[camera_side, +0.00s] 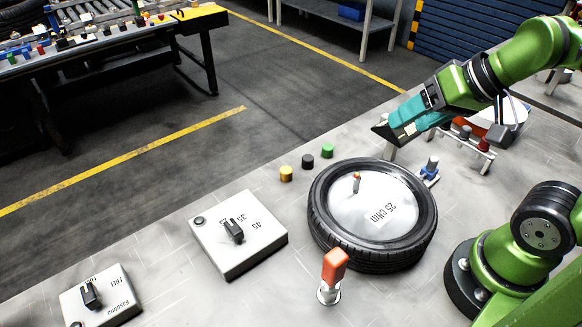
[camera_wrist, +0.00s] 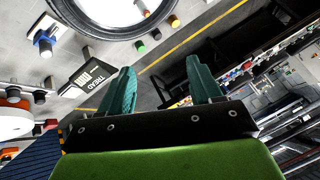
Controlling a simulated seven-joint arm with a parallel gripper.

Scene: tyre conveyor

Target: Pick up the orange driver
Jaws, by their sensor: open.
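An orange-handled tool (camera_side: 334,262), which looks like the orange driver, stands upright on the table in front of the tyre, with a silver lower end. My gripper (camera_side: 386,138) is above the far side of the table, beyond the tyre and well away from the orange tool. In the wrist view my gripper (camera_wrist: 163,82) shows two teal fingers spread apart with nothing between them.
A white dial box (camera_side: 255,255) is left. A rack (camera_side: 487,158) stands right.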

